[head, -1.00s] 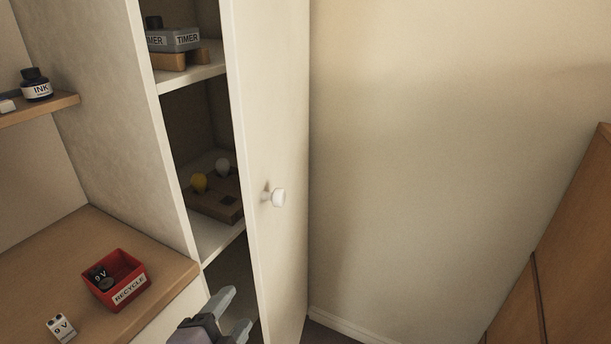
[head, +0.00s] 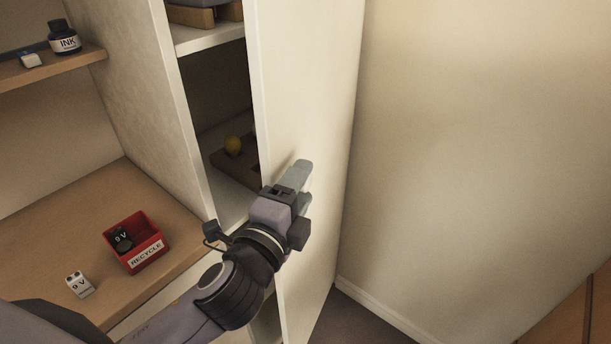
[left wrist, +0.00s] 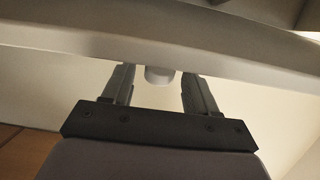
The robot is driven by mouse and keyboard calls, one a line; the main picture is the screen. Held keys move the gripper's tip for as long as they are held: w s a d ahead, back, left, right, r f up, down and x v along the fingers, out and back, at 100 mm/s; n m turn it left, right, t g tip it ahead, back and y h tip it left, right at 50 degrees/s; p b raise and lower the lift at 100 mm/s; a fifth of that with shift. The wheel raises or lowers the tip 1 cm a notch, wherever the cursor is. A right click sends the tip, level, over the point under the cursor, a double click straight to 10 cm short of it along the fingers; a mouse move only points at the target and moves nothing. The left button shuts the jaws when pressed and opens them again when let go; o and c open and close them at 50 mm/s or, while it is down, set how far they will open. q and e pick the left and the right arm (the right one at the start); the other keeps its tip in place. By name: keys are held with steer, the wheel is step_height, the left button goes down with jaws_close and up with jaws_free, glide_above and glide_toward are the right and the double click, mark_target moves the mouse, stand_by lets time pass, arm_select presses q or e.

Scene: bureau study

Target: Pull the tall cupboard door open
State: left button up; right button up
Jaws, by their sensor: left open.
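The tall cupboard door (head: 315,108) is cream and stands partly open, swung out from the cupboard, with shelves showing in the gap on its left. My left gripper (head: 301,182) is in front of the door's face in the head view and hides the white knob there. In the left wrist view the knob (left wrist: 159,76) shows between the tips of the two open fingers of my left gripper (left wrist: 160,88), with a gap on each side. The door's edge (left wrist: 150,50) runs across just beyond them. My right gripper is not in view.
An ink bottle (head: 64,38) stands on the shelf above. The wall at right is bare.

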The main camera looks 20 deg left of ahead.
arm_select(q)
steer(key=shift+w, duration=1.05)
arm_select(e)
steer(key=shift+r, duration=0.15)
